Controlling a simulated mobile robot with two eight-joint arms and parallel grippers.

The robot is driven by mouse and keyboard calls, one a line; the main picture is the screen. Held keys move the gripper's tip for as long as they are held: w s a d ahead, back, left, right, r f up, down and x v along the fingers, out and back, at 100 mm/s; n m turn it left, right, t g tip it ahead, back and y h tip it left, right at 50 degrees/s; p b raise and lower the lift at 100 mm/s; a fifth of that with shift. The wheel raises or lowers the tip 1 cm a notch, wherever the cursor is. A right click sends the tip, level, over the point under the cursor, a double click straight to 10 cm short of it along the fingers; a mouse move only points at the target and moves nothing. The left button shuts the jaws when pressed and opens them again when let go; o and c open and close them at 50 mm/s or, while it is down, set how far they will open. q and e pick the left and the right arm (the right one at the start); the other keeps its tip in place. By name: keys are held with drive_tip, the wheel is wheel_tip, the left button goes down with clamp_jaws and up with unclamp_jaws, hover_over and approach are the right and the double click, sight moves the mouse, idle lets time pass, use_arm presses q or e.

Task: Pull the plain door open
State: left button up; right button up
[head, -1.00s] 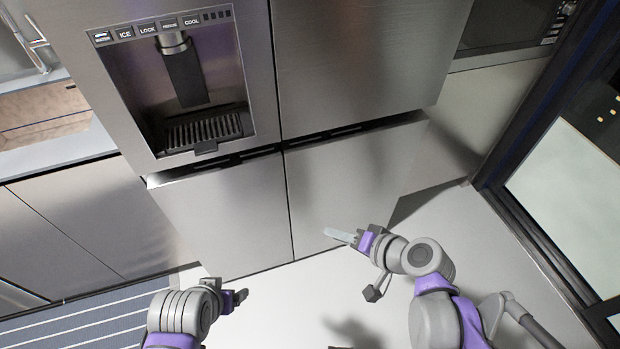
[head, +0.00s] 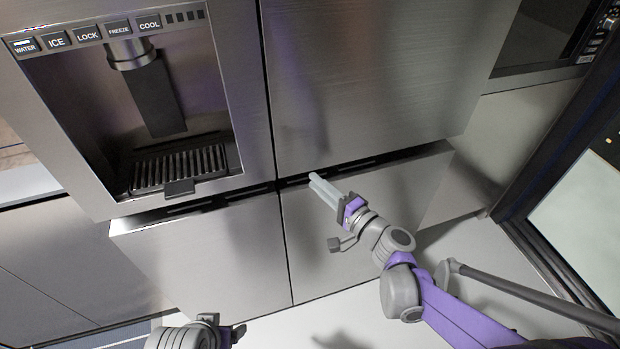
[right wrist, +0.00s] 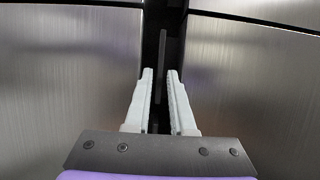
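The plain door (head: 370,75) is the upper right steel door of the fridge, without a dispenser, and looks shut. A dark gap runs under it, with a thin grey strip, perhaps a handle edge, showing in the right wrist view (right wrist: 162,60). My right gripper (head: 315,182) is in front of this gap near the door's lower left corner. In the right wrist view its two white fingers (right wrist: 160,88) are apart, on either side of the gap, with nothing held. Contact cannot be told. My left gripper (head: 236,333) is low at the bottom edge, its fingers unclear.
The dispenser door (head: 245,90) is to the left. Lower fridge doors (head: 200,255) stand below the gap. A dark-framed glass panel (head: 575,245) is at the right.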

drive_tip(key=shift+x, duration=1.6)
clamp_jaws()
